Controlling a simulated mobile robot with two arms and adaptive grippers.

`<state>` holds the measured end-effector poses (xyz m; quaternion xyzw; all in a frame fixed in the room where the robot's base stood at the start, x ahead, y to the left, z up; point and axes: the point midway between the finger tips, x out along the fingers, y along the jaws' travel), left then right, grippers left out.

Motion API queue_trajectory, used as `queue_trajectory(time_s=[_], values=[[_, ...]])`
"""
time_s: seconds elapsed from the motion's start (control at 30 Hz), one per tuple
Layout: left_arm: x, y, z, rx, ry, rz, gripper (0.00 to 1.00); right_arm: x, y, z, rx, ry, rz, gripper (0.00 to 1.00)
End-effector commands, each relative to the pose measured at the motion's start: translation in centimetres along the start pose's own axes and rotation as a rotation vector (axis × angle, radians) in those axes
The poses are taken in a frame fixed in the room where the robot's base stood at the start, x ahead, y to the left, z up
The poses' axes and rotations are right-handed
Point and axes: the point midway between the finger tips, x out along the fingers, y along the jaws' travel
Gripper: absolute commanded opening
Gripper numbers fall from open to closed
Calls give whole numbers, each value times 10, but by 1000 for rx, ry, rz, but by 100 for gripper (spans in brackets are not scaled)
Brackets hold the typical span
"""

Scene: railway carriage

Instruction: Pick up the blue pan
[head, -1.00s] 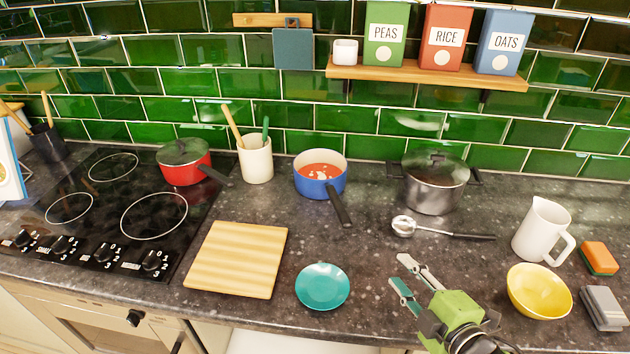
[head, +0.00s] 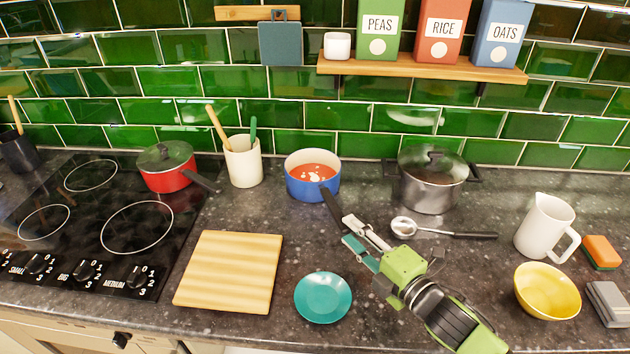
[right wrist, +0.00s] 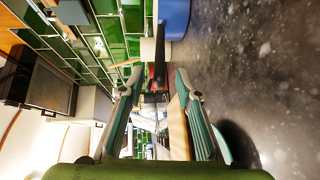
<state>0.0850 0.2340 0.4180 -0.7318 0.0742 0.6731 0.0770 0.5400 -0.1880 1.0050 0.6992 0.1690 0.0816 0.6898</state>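The blue pan (head: 312,187) stands upright on the dark worktop, with red contents and white bits inside. Its black handle (head: 331,208) points toward the front right. My right gripper (head: 347,230) is open, with its fingertips close to the handle's end. In the right wrist view, part of the blue pan (right wrist: 172,18) shows at the top. The dark handle (right wrist: 160,50) lies ahead, in line with the gap between the open fingers of the right gripper (right wrist: 157,78). I cannot tell whether they touch it. My left gripper is not in view.
A ladle (head: 404,228) and steel pot (head: 432,182) stand right of the pan. A utensil crock (head: 243,165) and red pan (head: 167,181) are left. A teal plate (head: 323,298) and cutting board (head: 228,271) lie in front. A white jug (head: 540,227) and yellow bowl (head: 547,291) are right.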

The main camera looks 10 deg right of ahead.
Motion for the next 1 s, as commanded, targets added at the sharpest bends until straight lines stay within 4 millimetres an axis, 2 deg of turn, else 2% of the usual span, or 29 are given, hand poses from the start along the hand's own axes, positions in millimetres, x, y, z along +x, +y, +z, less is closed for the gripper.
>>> queue_trajectory(time_s=[0.17, 0.4, 0.53, 0.87, 0.9, 1.0], values=[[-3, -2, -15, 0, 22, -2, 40, 9, 1, 0, 0, 0, 0, 31], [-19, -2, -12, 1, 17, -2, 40, 38, 5, 4, 2, 0, 0, 31], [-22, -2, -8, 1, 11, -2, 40, 53, 3, 4, 0, 0, 0, 31], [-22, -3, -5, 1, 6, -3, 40, 58, 0, 4, 0, 1, -1, 31], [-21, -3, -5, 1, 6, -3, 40, 58, 0, 4, 0, 1, -1, 21], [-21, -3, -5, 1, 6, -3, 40, 58, 0, 4, 0, 1, -1, 0]])
